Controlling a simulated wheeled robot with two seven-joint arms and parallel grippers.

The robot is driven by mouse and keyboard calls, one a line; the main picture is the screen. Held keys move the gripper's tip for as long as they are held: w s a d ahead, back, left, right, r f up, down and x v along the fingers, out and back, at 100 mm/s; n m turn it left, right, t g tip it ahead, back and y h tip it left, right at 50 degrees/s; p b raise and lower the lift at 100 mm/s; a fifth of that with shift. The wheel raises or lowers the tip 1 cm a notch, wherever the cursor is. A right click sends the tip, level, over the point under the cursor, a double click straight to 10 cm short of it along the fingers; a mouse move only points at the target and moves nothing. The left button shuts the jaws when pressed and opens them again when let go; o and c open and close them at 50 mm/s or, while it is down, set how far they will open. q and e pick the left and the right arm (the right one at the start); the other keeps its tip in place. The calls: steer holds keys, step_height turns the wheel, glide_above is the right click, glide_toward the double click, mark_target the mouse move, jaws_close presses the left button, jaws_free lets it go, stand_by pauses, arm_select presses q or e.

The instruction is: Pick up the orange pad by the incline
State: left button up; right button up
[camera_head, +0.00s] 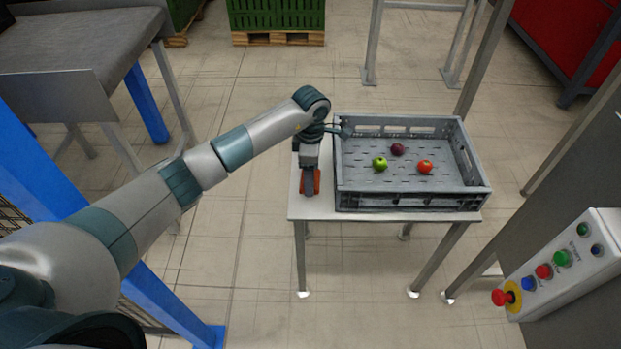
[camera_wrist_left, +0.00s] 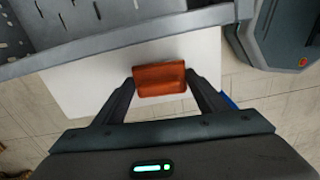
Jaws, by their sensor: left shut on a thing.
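The orange pad (camera_wrist_left: 160,79) is between the fingertips of my left gripper (camera_wrist_left: 160,84) in the left wrist view. In the head view, the orange pad (camera_head: 316,181) shows at the gripper's (camera_head: 310,182) lower end, over the left strip of the small white table. My left gripper is shut on the pad. I cannot tell whether the pad touches the table top. My right gripper is not in view.
A grey crate (camera_head: 412,199) stands on the white table (camera_head: 297,210), right beside the gripper. It holds a green apple (camera_head: 380,164), a dark red fruit (camera_head: 397,149) and a red tomato-like fruit (camera_head: 425,167). A button panel (camera_head: 570,262) is at right.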

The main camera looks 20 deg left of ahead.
arm_select(q)
step_height(320, 180, up, 8)
steer(key=shift+f+b, duration=0.2)
steer(key=shift+b, duration=0.3)
steer(key=shift+r, duration=0.4)
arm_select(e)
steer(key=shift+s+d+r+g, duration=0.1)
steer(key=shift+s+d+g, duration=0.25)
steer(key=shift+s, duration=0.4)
arm_select(q)
steer(key=shift+o, duration=0.5)
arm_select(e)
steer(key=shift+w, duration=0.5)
